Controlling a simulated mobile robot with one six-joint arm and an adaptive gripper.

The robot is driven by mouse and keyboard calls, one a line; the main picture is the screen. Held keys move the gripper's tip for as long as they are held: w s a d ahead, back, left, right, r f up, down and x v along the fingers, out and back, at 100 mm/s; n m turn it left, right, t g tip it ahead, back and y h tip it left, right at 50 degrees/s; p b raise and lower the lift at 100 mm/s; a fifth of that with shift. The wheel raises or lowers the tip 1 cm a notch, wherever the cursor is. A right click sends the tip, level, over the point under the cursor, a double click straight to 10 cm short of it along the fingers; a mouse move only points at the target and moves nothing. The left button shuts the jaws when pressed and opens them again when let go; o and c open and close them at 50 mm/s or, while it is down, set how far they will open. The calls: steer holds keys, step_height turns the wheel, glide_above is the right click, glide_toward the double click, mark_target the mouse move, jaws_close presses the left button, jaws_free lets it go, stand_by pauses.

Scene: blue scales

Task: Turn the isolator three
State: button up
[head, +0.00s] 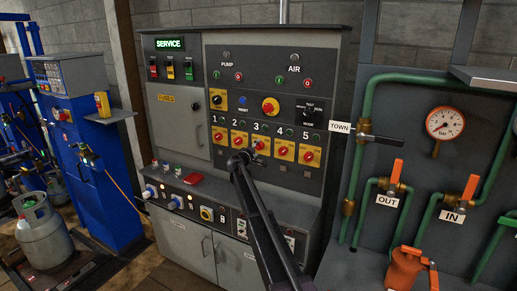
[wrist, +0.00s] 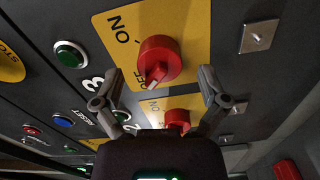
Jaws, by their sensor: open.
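Isolator three is a red rotary knob (head: 260,145) on a yellow plate, third in the row numbered 1 to 5. In the wrist view its knob (wrist: 158,62) stands near the figure 3, with ON and OFF lettering on its plate. Its pale-edged grip points toward the OFF lettering. My gripper (head: 243,159) is in front of the panel, just below and left of this knob in the head view. In the wrist view my gripper (wrist: 158,82) is open, its fingers spread to either side of the knob. I see no contact with it.
Isolator two's knob (wrist: 177,118) is close, between the finger bases in the wrist view. Isolator four's knob (head: 283,150) is just right. A red emergency-style button (head: 269,106) is above. A ledge with a red object (head: 193,179) juts out below. Pipework with valves (head: 396,171) is at right.

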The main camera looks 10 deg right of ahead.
steer(key=v, duration=1)
steer(key=shift+s, duration=0.1)
steer(key=s+d+f+m+g+y+p, duration=0.1)
steer(key=s+d+f+m+g, duration=0.2)
steer(key=s, duration=0.5)
steer(key=s+d+f+m+g+y, duration=0.1)
steer(key=s+d+f+m+g, duration=0.25)
steer(key=s, duration=0.55)
steer(key=s+d+f+g+p, duration=0.1)
steer(key=s+d+f+g, duration=0.1)
steer(key=s+d+f, duration=0.45)
steer(key=s+a+f+g+y, duration=0.1)
steer(key=s+a+g+y, duration=0.1)
steer(key=s, duration=0.7)
steer(key=s+a+m+g+y, duration=0.1)
steer(key=s+g+y, duration=0.1)
steer(key=s, duration=0.8)
steer(key=s+a+f+m+g+y+p, duration=0.1)
steer(key=s+y, duration=0.3)
steer(key=s, duration=0.5)
steer(key=shift+s+a+f+g+y, duration=0.15)
steer(key=shift+a+f+g+y, duration=0.15)
steer(key=shift+a+g, duration=0.4)
steer(key=shift+a, duration=0.1)
